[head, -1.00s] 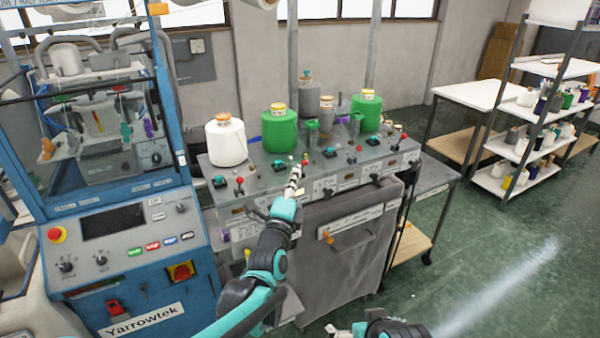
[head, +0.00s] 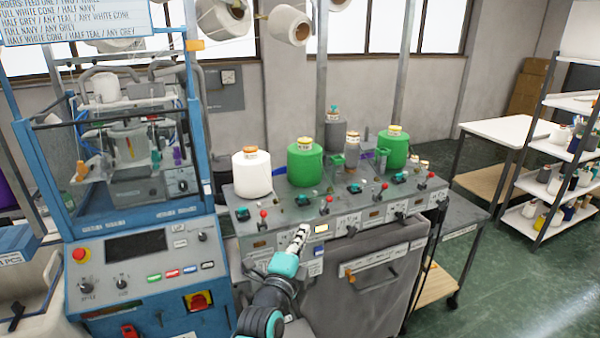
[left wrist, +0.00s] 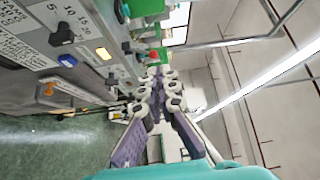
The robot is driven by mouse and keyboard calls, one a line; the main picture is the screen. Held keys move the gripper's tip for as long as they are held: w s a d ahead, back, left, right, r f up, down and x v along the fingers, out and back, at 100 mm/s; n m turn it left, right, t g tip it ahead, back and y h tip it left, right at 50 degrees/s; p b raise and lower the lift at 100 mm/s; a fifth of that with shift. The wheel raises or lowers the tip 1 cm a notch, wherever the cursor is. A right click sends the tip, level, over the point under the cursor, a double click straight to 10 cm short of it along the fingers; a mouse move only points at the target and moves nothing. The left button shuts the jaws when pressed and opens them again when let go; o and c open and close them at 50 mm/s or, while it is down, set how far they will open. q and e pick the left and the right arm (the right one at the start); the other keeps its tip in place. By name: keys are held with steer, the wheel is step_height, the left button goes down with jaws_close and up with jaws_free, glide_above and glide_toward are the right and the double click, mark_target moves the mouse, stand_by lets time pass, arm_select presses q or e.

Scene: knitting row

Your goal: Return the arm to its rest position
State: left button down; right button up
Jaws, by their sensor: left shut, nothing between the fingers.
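My left gripper (head: 300,234) is shut and empty in the head view. It is in front of the grey cone-stand machine (head: 350,290), near its sloping control face. I cannot tell whether the fingers touch the machine. My right gripper is not in view now.
A white cone (head: 251,174) and green cones (head: 304,165) stand on the machine top. A blue Yarrowtek knitting machine (head: 140,270) stands to the left. A white table (head: 500,128) and shelves (head: 560,145) are at the right. Green floor (head: 510,290) is open at the lower right.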

arm_select(q)
steer(key=s+a+f+n+g+y+b, duration=0.4)
steer(key=s+a+f+n+g, duration=0.6)
steer(key=s+a+f+n, duration=1)
steer(key=s+f+n+y, duration=0.1)
steer(key=s+f+y, duration=0.1)
steer(key=s, duration=0.2)
steer(key=shift+s+a, duration=0.3)
steer(key=shift+a, duration=0.1)
